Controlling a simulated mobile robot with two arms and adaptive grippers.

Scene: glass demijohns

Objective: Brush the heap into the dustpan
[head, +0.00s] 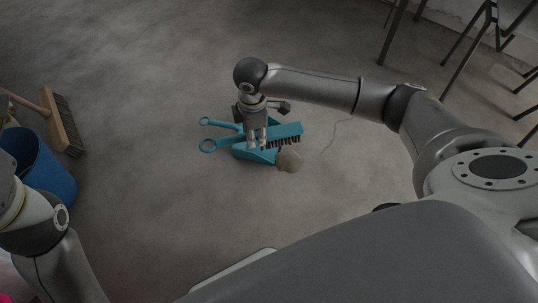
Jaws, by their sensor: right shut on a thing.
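My right gripper (257,143) points down and is shut on a teal hand brush (290,130). The brush has dark bristles on its underside, and a ring-ended handle reaches left from the gripper. The teal dustpan (242,153) lies on the floor under the brush and gripper, which hide part of it. A second ring-ended handle shows behind the brush, to the left. The heap (289,161) is a small beige-grey mound at the right end of the dustpan, just in front of the bristles. Whether it touches the pan is unclear. My left gripper is out of view.
A blue bucket (46,170) stands at the left, with a wooden broom (62,122) behind it. Dark metal furniture legs (463,50) stand at the back right. A thin wire-like line lies right of the heap. The grey concrete floor (150,80) around the dustpan is mostly clear.

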